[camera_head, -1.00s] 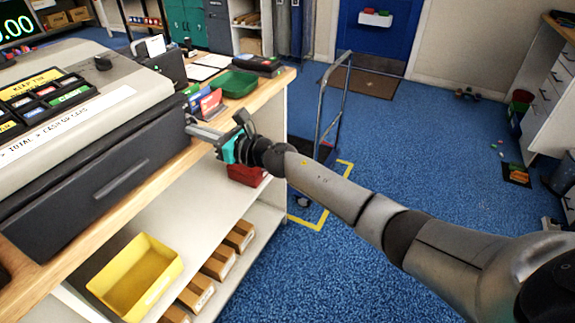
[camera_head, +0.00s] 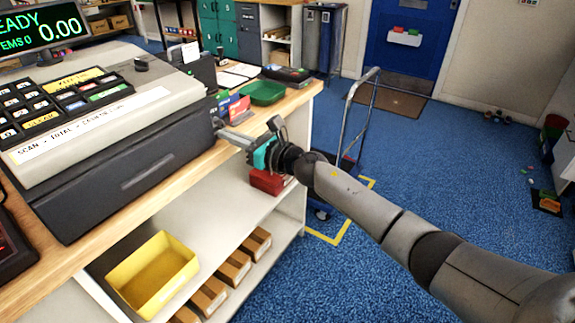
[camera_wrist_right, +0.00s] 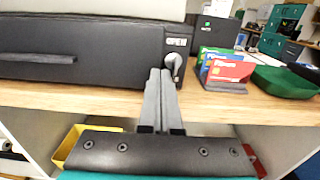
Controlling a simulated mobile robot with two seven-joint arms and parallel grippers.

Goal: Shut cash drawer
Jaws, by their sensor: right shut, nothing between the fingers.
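The cash drawer (camera_head: 140,180) is a dark grey box under the beige cash register (camera_head: 110,105) on the wooden counter. Its front has a long slot-like handle, which also shows on the drawer in the right wrist view (camera_wrist_right: 100,65). The front looks flush with its housing; I see no clear gap. My right gripper (camera_head: 222,135) is shut and empty at the drawer's right end. In the right wrist view, its fingertips (camera_wrist_right: 160,75) are just beside the round silver lock (camera_wrist_right: 174,63); I cannot tell whether they touch. My left gripper is not in view.
Coloured cards (camera_head: 232,106) in a holder and a green tray (camera_head: 262,93) stand on the counter beyond the gripper. A yellow bin (camera_head: 152,275) and several cardboard boxes sit on the shelf below. Blue floor lies open to the right, with a trolley (camera_head: 350,115) beyond my arm.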

